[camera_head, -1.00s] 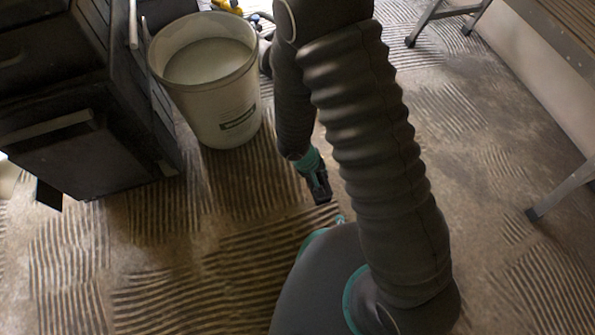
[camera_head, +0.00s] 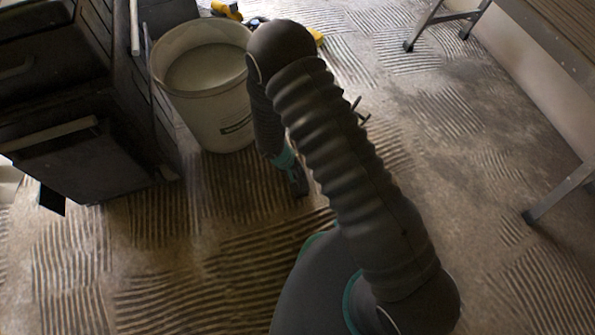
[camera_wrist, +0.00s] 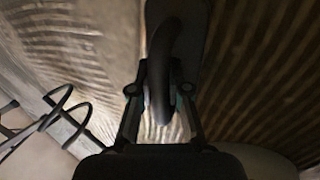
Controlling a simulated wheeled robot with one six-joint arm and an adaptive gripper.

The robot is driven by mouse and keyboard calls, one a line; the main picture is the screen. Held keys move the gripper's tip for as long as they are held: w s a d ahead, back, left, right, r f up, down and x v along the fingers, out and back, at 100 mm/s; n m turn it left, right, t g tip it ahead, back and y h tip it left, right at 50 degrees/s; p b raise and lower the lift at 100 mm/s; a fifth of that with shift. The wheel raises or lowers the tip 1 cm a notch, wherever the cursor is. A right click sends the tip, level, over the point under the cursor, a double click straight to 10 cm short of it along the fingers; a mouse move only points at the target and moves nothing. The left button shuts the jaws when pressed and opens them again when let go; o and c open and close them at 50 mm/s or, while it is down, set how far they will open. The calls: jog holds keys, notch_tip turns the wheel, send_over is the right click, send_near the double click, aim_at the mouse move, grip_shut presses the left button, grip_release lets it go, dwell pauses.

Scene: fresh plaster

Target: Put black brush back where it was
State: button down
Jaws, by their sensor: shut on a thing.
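My gripper (camera_wrist: 160,92) is shut on a dark, curved thing in the wrist view, which appears to be the black brush (camera_wrist: 178,42). It extends ahead of the fingers, over the ridged floor. In the head view my arm hides most of the area around the gripper, and I cannot make out the brush there for sure. A small thin dark piece shows just right of the arm, but I cannot tell what it is.
A white bucket (camera_head: 224,118) with pale content stands left of my arm. A dark drawer cabinet (camera_head: 75,130) is at the far left. Yellow tools (camera_head: 228,10) lie behind the bucket. A metal-legged trestle (camera_head: 563,193) is at the right. Dark wire loops (camera_wrist: 60,108) show in the wrist view.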

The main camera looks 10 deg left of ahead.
jog(key=shift+f, duration=0.35)
jog(key=c, duration=1.1)
grip_release()
jog(key=shift+c, duration=0.2)
jog(key=shift+a+r, duration=0.1)
jog(key=shift+r, duration=0.4)
jog(key=p+v, duration=0.1)
jog(key=v, duration=1)
jog(key=shift+p, duration=0.4)
jog(key=shift+a+r, duration=0.1)
jog(key=shift+r, duration=0.05)
